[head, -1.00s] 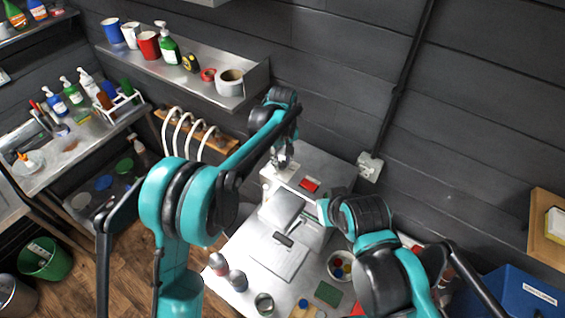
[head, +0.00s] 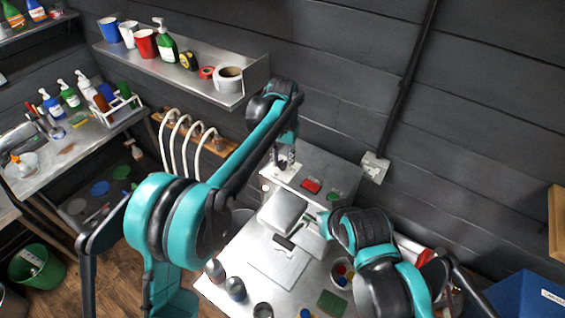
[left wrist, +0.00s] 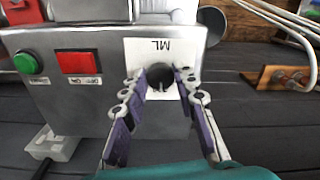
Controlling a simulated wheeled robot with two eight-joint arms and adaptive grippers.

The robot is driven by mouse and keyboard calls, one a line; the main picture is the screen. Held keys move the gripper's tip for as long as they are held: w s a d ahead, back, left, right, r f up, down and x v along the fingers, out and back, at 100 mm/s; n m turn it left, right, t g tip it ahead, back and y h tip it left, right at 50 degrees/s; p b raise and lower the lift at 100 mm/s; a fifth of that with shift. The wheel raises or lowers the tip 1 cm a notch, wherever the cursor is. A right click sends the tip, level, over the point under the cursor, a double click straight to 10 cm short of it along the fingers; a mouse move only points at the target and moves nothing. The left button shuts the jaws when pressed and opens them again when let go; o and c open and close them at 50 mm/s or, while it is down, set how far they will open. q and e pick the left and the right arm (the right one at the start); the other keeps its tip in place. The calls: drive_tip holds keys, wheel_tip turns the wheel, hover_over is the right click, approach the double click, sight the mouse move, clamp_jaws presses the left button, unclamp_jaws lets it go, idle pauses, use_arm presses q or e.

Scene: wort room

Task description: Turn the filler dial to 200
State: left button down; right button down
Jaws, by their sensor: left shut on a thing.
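The filler is a grey metal box (head: 347,177) against the back wall. In the left wrist view its front (left wrist: 75,112) appears upside down, with a white plate (left wrist: 188,48) marked ML. The dark round dial (left wrist: 158,76) sits on this plate, with a pale mark towards the picture's bottom. My left gripper (left wrist: 160,78) is shut on the dial, one finger on each side. The dial's scale numbers cannot be read. In the head view my left gripper (head: 284,163) is at the filler's left end.
A red switch (left wrist: 79,62) and a green button (left wrist: 27,63) are on the filler's front, beside the dial. A steel table (head: 235,265) carries jars and small items. A shelf (head: 190,75) with cups and bottles is at upper left.

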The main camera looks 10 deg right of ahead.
sight(283, 162)
use_arm(q)
drive_tip(key=shift+w+m, duration=0.1)
drive_tip(key=shift+m, duration=0.5)
drive_tip(key=c, duration=1.3)
unclamp_jaws()
drive_tip(key=shift+o, duration=0.6)
drive_tip(key=shift+d, duration=0.1)
wheel_tip(283, 162, up, 12)
